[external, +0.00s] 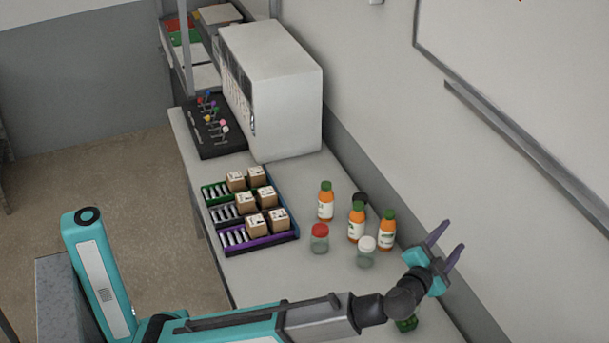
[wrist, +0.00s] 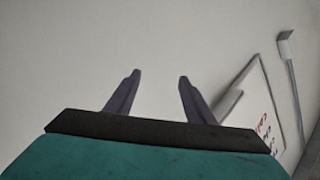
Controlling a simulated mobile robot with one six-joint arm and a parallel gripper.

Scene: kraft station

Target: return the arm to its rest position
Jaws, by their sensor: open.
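My gripper (external: 447,246) is open and empty at the right in the external view, raised near the wall beyond the bottles. Its two dark purple fingers point up and right, away from the bench. In the wrist view my gripper (wrist: 157,85) shows both fingers spread apart with only pale wall between and behind them. My arm stretches from the lower left across the front of the bench. A small green object (external: 407,323) is partly hidden below my wrist, and I cannot tell what it is.
Orange bottles (external: 325,203), a red-lidded jar (external: 319,238) and a white-lidded jar (external: 366,252) stand left of my gripper. Trays with small boxes (external: 246,201) lie farther left. A white cabinet (external: 285,90) stands behind. A whiteboard (external: 540,70) hangs on the wall.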

